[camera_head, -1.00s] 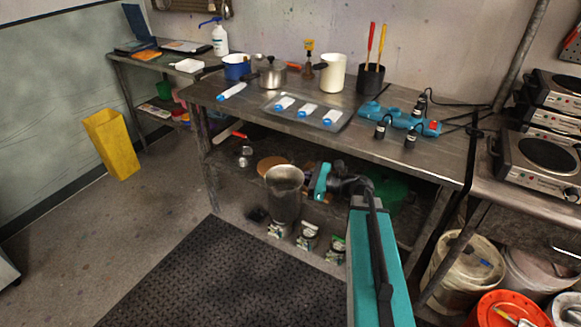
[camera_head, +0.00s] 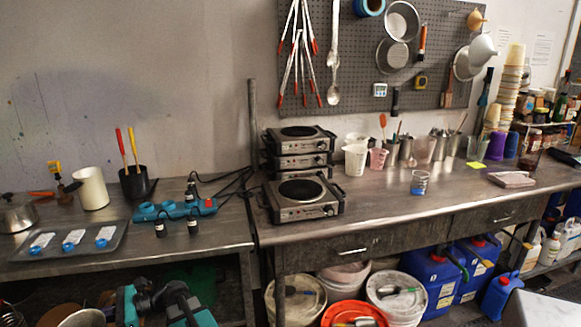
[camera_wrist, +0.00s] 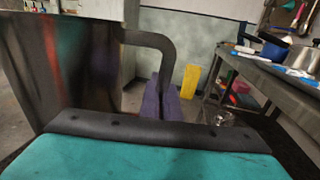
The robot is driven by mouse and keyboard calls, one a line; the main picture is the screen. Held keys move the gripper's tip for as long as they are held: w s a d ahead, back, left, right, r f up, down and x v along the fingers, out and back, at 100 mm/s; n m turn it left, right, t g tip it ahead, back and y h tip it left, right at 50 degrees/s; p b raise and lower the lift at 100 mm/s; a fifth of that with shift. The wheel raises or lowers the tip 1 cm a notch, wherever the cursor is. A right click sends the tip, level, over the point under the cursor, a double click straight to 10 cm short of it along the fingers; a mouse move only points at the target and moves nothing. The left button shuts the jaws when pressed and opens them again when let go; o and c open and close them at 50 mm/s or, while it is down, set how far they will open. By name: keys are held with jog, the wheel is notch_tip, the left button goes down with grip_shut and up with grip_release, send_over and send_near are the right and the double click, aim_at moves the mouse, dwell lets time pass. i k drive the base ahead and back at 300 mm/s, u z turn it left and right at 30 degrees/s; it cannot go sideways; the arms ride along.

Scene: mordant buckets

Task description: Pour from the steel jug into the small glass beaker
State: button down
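The steel jug fills the left of the wrist view (camera_wrist: 70,70), with its dark handle curving down toward my gripper (camera_wrist: 155,125). My gripper is shut on the handle, though the finger contact itself is hidden. In the head view only the jug's rim (camera_head: 84,318) shows at the bottom left edge, beside the teal and black gripper (camera_head: 126,302). The jug looks about upright; its contents cannot be seen. The small glass beaker (camera_head: 419,183), with blue on it, stands upright on the right-hand steel table (camera_head: 380,215), well to the right of the jug and apart from it.
Stacked hot plates (camera_head: 302,195) stand left of the beaker. Tabletop in front of the beaker is clear. Buckets (camera_head: 397,296) and blue canisters (camera_head: 434,275) stand below.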

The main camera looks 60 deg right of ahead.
aim_at(419, 180)
jog(key=z, duration=0.5)
jog(key=k, duration=0.8)
jog(key=z, duration=1)
jog(key=k, duration=0.55)
jog(key=z, duration=0.15)
jog(key=i, duration=0.6)
jog(key=u, duration=0.15)
